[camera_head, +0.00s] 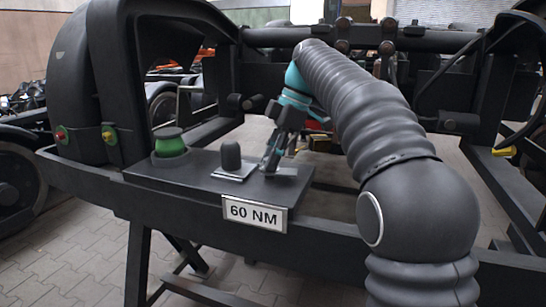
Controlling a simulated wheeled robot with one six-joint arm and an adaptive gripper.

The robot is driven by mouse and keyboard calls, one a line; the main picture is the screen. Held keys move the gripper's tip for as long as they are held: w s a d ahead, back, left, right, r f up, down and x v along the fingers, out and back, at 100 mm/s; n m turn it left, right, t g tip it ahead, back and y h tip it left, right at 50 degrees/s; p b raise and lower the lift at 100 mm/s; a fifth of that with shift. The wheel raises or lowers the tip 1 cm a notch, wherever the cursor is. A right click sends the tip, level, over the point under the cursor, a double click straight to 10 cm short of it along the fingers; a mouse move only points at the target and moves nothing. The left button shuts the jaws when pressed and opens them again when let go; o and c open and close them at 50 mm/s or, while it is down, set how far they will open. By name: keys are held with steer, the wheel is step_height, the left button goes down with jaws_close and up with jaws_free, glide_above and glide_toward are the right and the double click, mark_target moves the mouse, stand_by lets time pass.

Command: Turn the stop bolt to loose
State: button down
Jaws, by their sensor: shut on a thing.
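My gripper (272,164) reaches down to the right part of a dark panel (200,186) on the front beam. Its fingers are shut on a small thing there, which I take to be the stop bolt. The fingers hide most of it, so its turn position cannot be told. A light plate (286,171) shows beside the fingertips. To the left, apart from the gripper, a black round-topped knob (231,154) stands upright on a silver plate (234,173).
A green round knob (170,144) sits at the panel's left end. A "60 NM" sign (254,214) hangs on the panel's front edge. A large black curved bogie part (85,80) rises at the left. Dark crossbars lie behind my arm. Paved floor (75,250) shows at lower left.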

stand_by(0.3)
steer(key=c, duration=1)
jaws_free()
steer(key=shift+s+a, duration=0.1)
steer(key=shift+d+r, duration=0.2)
steer(key=shift+r, duration=0.05)
steer(key=w+d, duration=0.1)
steer(key=d, duration=0.3)
steer(key=w+d, duration=0.1)
steer(key=d, duration=0.3)
steer(key=w+d, duration=0.1)
steer(key=d, duration=0.2)
steer(key=shift+w+d+r, duration=0.2)
steer(key=shift+d+r, duration=0.05)
steer(key=shift+d, duration=0.15)
